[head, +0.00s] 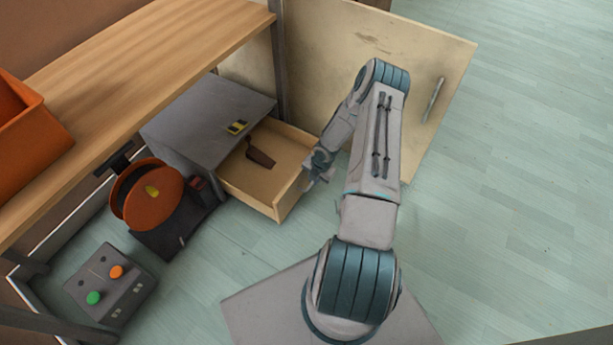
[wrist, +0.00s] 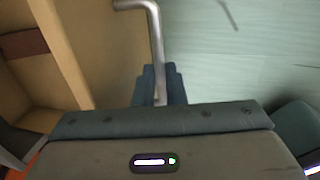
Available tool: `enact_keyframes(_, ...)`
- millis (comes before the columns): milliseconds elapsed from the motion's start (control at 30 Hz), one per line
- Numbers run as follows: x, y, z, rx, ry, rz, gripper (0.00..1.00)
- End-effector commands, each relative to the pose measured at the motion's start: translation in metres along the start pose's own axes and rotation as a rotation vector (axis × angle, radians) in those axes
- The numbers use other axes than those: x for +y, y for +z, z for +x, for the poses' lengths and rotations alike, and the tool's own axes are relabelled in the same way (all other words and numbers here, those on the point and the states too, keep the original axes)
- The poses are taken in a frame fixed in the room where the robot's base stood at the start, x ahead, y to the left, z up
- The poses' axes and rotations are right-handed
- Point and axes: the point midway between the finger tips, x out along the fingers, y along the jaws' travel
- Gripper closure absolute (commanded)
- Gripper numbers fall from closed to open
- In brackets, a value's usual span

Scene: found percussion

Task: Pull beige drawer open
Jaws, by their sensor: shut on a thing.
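The beige drawer (head: 252,186) stands pulled out of a grey cabinet (head: 200,112), with its inside showing. A brown object (head: 261,157) lies in it; in the wrist view it shows as a dark brown block (wrist: 24,44). My gripper (head: 318,172) is at the front face of the drawer. In the wrist view a bent metal handle (wrist: 154,32) runs from the drawer front down to my gripper (wrist: 158,88), which is shut on it. The fingertips are small and partly hidden in the head view.
A beige door panel (head: 440,65) with a metal handle stands behind my arm. A wooden shelf (head: 150,45) with an orange bin (head: 30,125) is above left. An orange reel (head: 150,195) and a grey button box (head: 110,285) are at left. The floor at right is clear.

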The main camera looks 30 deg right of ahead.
Motion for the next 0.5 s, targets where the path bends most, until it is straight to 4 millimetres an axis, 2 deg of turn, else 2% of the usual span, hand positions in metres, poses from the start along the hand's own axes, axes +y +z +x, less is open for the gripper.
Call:
enact_keyframes(200,-0.011,0.003,-0.002,0.003,0.0,-0.001,1.0)
enact_keyframes(500,-0.015,0.004,-0.003,0.003,0.0,0.0,1.0)
